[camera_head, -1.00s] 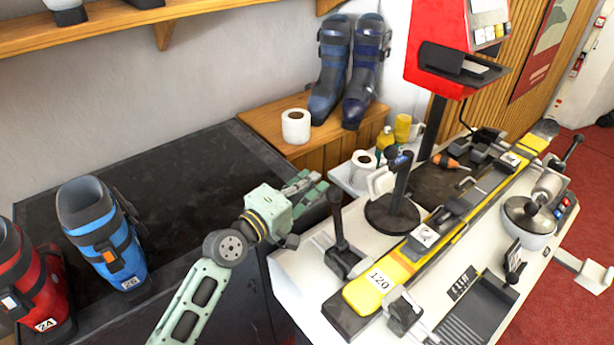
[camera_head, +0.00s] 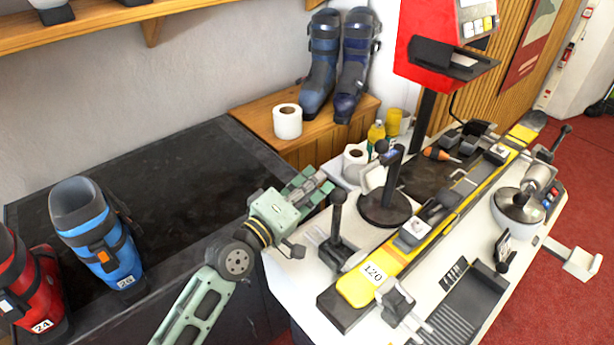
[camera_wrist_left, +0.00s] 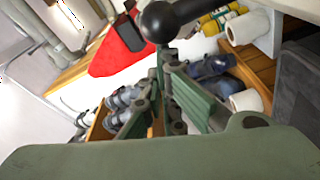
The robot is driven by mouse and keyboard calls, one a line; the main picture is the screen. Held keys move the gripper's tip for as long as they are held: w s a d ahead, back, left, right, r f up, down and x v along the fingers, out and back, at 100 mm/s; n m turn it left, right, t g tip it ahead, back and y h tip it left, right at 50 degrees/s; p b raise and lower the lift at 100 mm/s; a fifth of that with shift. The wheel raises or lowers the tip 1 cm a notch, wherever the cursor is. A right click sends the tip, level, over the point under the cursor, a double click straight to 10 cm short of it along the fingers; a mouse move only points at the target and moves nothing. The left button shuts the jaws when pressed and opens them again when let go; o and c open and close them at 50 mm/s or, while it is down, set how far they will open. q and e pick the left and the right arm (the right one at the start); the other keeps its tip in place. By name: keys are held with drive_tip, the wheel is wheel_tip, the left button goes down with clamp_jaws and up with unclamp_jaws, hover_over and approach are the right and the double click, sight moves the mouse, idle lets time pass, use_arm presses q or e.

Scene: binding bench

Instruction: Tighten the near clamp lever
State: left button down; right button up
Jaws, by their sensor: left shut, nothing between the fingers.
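The near clamp lever (camera_head: 337,220) is a black upright handle with a rounded knob, on a clamp at the near end of the yellow ski (camera_head: 408,250) numbered 120. In the left wrist view, its black ball knob (camera_wrist_left: 158,22) shows large at the top, just beyond the fingertips. My left gripper (camera_head: 324,180), pale green, is shut and empty. It is just left of the lever's upper part; I cannot tell whether they touch. My right gripper is not in view.
A black post on a round base (camera_head: 385,210) stands right of the lever. Toilet rolls (camera_head: 288,122) and yellow bottles (camera_head: 376,134) are behind. A blue boot (camera_head: 97,235) and a red boot (camera_head: 30,285) stand on the dark bench (camera_head: 170,170), which is mostly clear.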

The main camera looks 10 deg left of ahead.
use_arm(q)
drive_tip(key=shift+s+d+r+m+h+p, duration=0.15)
drive_tip(key=shift+s+d+m+h, duration=0.05)
drive_tip(key=shift+s+d+m, duration=0.8)
drive_tip(key=shift+s+d+r+m+h+p, duration=0.2)
drive_tip(key=shift+s+d+m, duration=0.5)
drive_tip(key=shift+d, duration=0.5)
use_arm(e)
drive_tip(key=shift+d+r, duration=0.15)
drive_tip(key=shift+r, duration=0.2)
use_arm(q)
drive_tip(key=shift+f, duration=0.1)
